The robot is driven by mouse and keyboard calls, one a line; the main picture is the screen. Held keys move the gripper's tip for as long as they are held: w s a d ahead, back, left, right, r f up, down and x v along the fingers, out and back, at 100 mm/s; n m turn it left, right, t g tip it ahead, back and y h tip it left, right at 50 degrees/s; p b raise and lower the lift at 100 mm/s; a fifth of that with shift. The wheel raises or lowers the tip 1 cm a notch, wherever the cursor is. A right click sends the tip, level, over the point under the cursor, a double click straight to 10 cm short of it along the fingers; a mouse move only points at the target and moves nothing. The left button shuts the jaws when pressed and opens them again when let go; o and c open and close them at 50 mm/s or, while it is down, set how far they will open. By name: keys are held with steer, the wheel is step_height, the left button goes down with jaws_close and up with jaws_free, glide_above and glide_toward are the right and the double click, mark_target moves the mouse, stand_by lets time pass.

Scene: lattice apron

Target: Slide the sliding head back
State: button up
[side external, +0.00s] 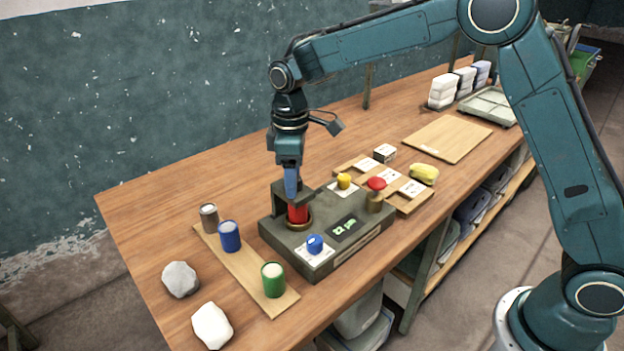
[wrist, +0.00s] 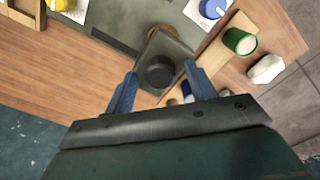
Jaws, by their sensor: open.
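The sliding head is a dark grey block (side external: 279,192) on the grey machine (side external: 278,237). In the side external view it stands over a red cylinder (side external: 298,214) that sits in a brass ring (side external: 300,225). In the wrist view the head (wrist: 170,49) carries a round black knob (wrist: 160,77) on top. My gripper (side external: 291,194) is right above the head, pointing down. In the wrist view its blue fingers (wrist: 160,70) are open, one on each side of the knob, with gaps showing. Whether the fingertips reach knob height is hard to tell.
A wooden strip (side external: 240,268) with brown, blue and green cylinders lies left of the machine, two pale stones beyond it. A blue knob (side external: 314,244), yellow knob (side external: 344,181) and red button (side external: 376,184) stand around the machine.

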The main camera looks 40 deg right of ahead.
jaws_close()
steer(key=d, duration=0.9)
steer(key=shift+c, duration=0.4)
jaws_free()
steer(key=shift+d, duration=0.15)
steer(key=shift+o, duration=0.4)
steer(key=shift+r, duration=0.1)
step_height(320, 180, up, 14)
